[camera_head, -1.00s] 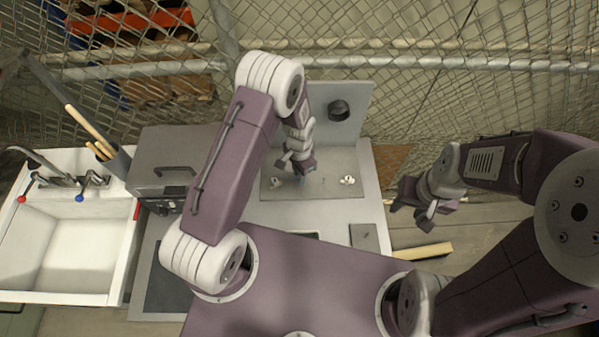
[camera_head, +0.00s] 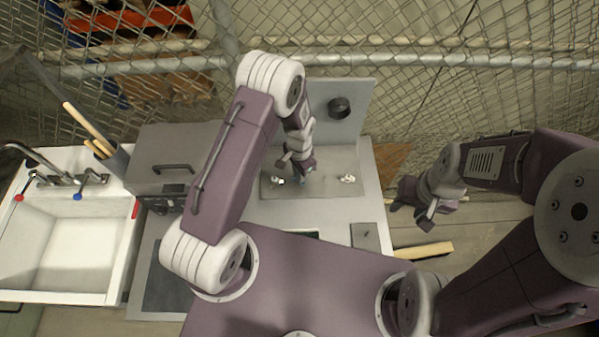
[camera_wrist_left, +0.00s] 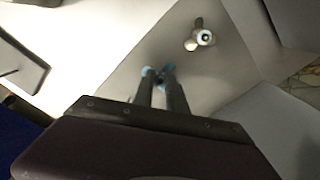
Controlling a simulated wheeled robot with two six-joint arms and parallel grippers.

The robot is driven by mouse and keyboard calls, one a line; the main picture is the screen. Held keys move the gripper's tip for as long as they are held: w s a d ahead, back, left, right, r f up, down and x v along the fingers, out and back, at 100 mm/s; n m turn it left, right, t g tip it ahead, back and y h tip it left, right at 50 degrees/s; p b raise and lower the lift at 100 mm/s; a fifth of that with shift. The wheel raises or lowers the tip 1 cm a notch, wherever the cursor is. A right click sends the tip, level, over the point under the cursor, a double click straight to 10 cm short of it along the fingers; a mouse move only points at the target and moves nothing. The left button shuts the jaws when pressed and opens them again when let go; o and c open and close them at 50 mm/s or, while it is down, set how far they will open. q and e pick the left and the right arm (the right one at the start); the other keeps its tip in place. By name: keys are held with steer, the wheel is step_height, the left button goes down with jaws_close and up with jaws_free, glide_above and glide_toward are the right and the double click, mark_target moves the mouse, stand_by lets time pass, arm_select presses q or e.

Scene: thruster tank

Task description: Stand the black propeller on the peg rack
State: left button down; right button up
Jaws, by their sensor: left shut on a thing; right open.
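My left gripper (camera_head: 301,174) points down at the grey plate (camera_head: 325,189) on the bench. In the left wrist view its fingers (camera_wrist_left: 160,82) are close together on a small blue piece with a dark middle (camera_wrist_left: 158,72). I cannot tell whether this is the black propeller. A white propeller-like part (camera_head: 347,179) lies on the plate to the right; one also shows in the left wrist view (camera_wrist_left: 204,37). Another small white-and-dark part (camera_head: 277,180) lies left of the gripper. My right gripper (camera_head: 412,211) is open and empty, off the bench's right side. I cannot clearly identify the peg rack.
An upright grey panel (camera_head: 355,90) with a dark ring (camera_head: 339,109) stands behind the plate. A grey box (camera_head: 170,150) and a sink (camera_head: 70,245) are on the left. A small grey square plate (camera_head: 363,238) lies at the front right of the bench.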

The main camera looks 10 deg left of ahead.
arm_select(q)
steer(key=shift+f+b, duration=0.55)
steer(key=shift+f, duration=0.25)
stand_by(0.4)
steer(key=c, duration=1.3)
jaws_free()
steer(key=shift+o, duration=0.2)
steer(key=shift+r, duration=0.1)
steer(key=shift+r+p, duration=3.25)
steer(key=shift+r, duration=0.75)
steer(key=shift+f, duration=0.1)
